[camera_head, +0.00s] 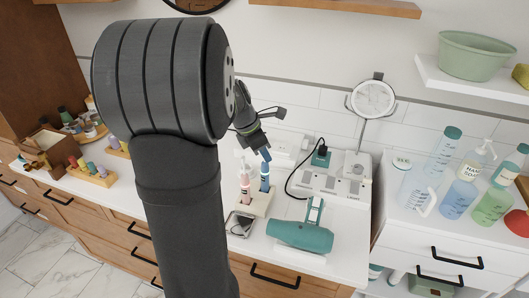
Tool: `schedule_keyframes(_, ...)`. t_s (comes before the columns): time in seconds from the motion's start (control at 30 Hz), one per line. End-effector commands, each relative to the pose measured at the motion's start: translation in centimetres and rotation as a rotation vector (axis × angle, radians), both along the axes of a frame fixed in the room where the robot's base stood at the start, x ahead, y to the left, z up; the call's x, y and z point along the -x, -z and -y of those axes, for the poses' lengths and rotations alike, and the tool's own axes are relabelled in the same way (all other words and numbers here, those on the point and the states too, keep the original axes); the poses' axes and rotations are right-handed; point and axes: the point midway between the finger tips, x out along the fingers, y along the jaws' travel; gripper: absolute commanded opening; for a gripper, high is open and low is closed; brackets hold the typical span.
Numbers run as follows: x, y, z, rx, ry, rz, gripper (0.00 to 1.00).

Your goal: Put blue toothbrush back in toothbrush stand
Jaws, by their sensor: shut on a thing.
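The blue toothbrush (265,172) stands roughly upright at the right side of the wooden toothbrush stand (259,206). My gripper (262,146) is above the stand, shut on the top part of the blue toothbrush. The brush's lower end meets the stand in the picture; I cannot tell if it is inside a hole or just in front of or above it. A pink and white toothbrush (244,180) stands at the left side of the stand. The fingertips are small in this view.
A teal hair dryer (301,234) lies right of the stand. A small grey tray (240,224) is at its front left. A white outlet box (332,182) with a teal plug and a round mirror (372,98) stand behind. Bottles (459,196) fill the right cabinet top.

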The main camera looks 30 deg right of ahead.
Motion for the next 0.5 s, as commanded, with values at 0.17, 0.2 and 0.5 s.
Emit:
schedule_keyframes(0.17,0.01,0.26,0.01,0.000,0.000,0.000,0.21)
schedule_keyframes(0.2,0.01,0.26,0.01,0.000,0.000,0.000,0.29)
schedule_keyframes(0.5,0.00,0.14,0.00,0.000,0.000,0.000,0.29)
